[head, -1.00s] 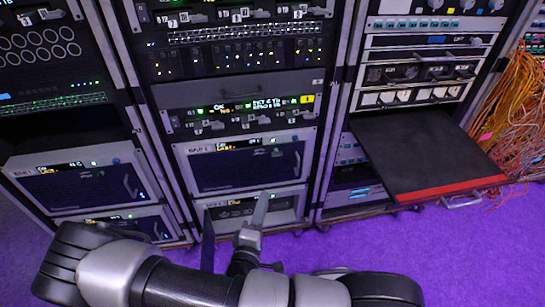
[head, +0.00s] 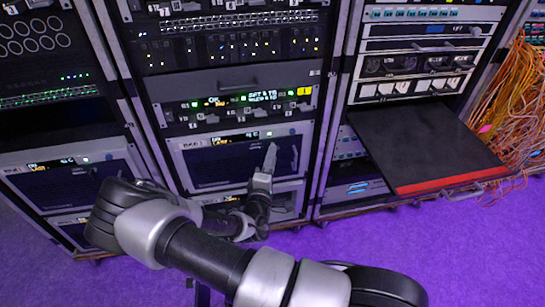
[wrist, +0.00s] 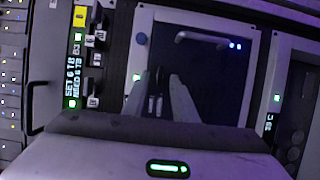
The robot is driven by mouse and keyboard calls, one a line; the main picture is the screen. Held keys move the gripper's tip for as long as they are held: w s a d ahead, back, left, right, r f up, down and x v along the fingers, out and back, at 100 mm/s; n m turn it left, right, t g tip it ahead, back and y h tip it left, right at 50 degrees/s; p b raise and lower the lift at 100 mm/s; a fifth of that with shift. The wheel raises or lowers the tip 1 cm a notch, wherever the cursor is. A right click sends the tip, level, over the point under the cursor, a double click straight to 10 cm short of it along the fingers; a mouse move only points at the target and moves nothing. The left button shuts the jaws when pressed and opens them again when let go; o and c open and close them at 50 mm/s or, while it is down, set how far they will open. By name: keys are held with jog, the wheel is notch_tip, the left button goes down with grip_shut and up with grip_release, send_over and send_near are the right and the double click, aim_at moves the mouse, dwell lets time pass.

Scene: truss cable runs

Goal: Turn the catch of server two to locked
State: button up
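My gripper (head: 269,158) points up in front of the dark-fronted server (head: 218,166) low in the middle rack. In the wrist view my gripper (wrist: 158,82) shows two grey fingers with a gap between them, over that server's dark front (wrist: 222,75), and nothing is clearly held. Small pale upright parts (wrist: 155,105) show between the fingers; I cannot tell whether they are a catch.
Above the server is a strip (head: 240,100) with green readouts, a yellow tag and several small levers. A black shelf with a red edge (head: 450,183) sticks out of the right rack. Orange cables (head: 508,90) hang at far right. Purple floor (head: 430,250) is clear in front.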

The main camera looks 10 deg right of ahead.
jog(key=shift+x, duration=0.75)
grip_shut()
